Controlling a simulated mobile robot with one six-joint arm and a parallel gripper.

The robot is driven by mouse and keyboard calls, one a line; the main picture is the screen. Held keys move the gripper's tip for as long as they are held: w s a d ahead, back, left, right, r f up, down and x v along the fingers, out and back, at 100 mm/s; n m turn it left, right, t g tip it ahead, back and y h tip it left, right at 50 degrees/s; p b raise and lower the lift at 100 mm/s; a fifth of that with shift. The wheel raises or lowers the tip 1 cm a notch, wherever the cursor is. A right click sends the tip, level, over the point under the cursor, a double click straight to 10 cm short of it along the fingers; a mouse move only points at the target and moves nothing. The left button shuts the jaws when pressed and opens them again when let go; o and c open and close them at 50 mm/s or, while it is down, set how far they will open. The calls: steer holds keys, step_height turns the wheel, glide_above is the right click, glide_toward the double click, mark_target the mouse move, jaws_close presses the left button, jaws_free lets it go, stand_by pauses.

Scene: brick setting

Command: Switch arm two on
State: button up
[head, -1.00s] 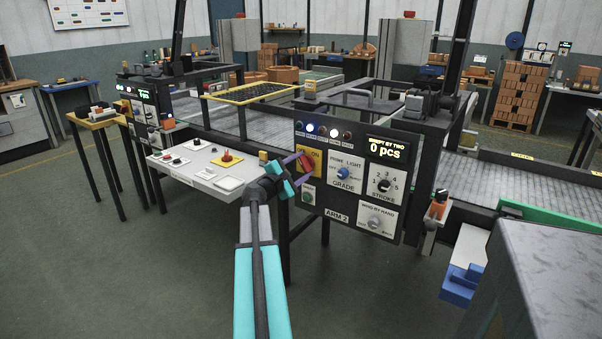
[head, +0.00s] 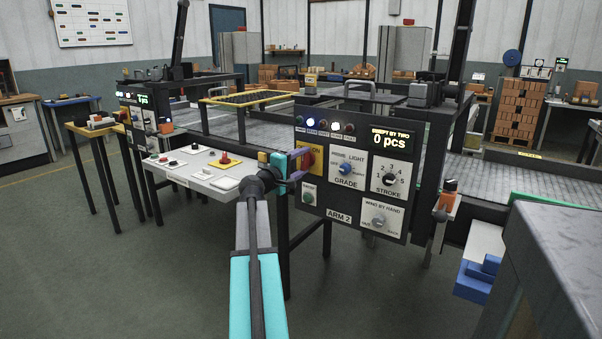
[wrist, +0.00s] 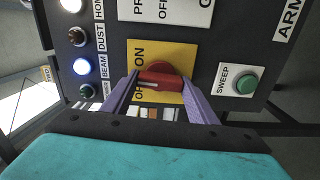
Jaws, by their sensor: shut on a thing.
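The ARM 2 panel (head: 352,206) faces me in the head view. Its yellow OFF/ON plate (head: 319,152) is at the upper left, partly hidden by my gripper (head: 300,164). In the wrist view the red rotary switch (wrist: 158,79) is on the yellow plate (wrist: 168,52). My gripper (wrist: 160,88) has its purple fingers shut on the switch's red handle, one on each side. The OFF and ON words show beside the switch. The ARM 2 display (head: 393,139) reads 0 pcs. A blue and a white lamp are lit above the knobs.
A white control desk (head: 205,170) with a red knob stands left. A grey-topped block (head: 562,235) stands at the right front.

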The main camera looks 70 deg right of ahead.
steer(key=m+b, duration=0.5)
steer(key=b, duration=0.2)
steer(key=shift+w+m, duration=0.1)
steer(key=shift+m, duration=0.2)
steer(key=shift+r+m+b, duration=0.15)
steer(key=shift+m+b, duration=1.15)
steer(key=o, duration=1)
steer(key=shift+o, duration=0.2)
steer(key=shift+a, duration=0.15)
